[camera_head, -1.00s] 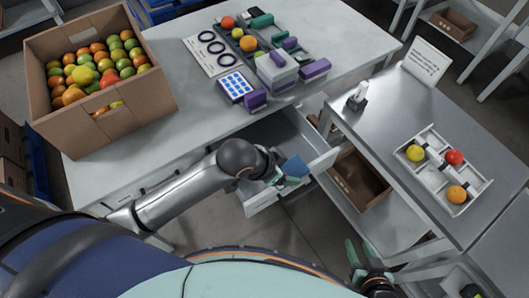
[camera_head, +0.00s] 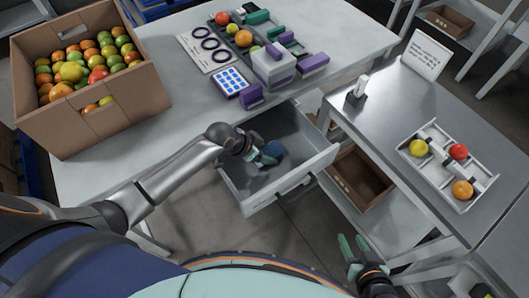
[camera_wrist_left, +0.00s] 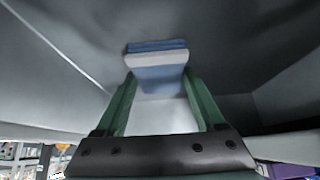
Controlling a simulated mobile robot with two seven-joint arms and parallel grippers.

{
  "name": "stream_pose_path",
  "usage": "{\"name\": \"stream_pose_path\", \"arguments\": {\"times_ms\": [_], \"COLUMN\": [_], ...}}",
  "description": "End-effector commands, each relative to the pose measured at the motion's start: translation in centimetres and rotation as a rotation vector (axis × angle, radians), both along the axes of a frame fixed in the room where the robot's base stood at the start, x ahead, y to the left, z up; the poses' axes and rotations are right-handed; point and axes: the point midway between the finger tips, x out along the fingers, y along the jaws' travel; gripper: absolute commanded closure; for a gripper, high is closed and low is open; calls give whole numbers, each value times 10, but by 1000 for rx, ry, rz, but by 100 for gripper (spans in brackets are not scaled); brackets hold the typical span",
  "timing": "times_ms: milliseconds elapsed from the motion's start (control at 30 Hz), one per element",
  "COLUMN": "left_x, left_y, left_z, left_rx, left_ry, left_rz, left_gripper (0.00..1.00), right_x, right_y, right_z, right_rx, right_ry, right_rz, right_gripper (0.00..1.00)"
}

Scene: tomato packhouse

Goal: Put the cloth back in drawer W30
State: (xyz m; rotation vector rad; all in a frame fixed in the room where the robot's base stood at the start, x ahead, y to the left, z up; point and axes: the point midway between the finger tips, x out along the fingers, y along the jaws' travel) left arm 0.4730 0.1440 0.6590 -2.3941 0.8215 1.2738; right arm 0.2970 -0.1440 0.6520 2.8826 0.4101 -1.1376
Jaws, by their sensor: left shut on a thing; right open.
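The blue cloth (camera_head: 274,150) is in my left gripper (camera_head: 266,156), inside the outline of the open drawer (camera_head: 290,181) under the white bench. The drawer's label cannot be read. In the left wrist view the folded cloth (camera_wrist_left: 158,72), blue with a pale band, sits between the green fingers (camera_wrist_left: 160,88), with grey drawer walls around it. I cannot tell whether the cloth touches the drawer floor. My right gripper (camera_head: 355,248) is open and empty at the lower right, apart from the drawer.
The bench holds a cardboard box (camera_head: 92,115) of tomatoes, a keypad (camera_head: 230,82) and purple-and-grey items. A metal table (camera_head: 400,120) at right holds a white divided tray (camera_head: 462,187) and a sign (camera_head: 425,55). A brown bin (camera_head: 358,180) sits on the shelf beside the drawer.

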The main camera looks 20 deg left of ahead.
Motion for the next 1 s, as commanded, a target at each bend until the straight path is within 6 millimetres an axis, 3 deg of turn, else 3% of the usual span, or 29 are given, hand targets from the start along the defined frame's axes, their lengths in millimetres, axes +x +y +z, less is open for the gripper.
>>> {"name": "stream_pose_path", "arguments": {"times_ms": [367, 400, 600, 1000], "left_x": [0, 0, 0, -4], "left_y": [-1, -1, -1, 2], "left_z": [-4, -3, -3, 7], "left_rx": [-1, -1, -1, 0], "left_ry": [1, 1, 1, 0], "left_rz": [-1, -1, -1, 0], "left_gripper": [81, 24, 2, 0], "right_x": [1, 1, 2, 3], "right_y": [2, 2, 1, -2], "right_z": [0, 1, 1, 6], "right_rx": [3, 2, 1, -3], "right_ry": [-3, -3, -4, -8], "right_rz": [5, 5, 4, -1], "right_gripper": [56, 56, 56, 56]}}
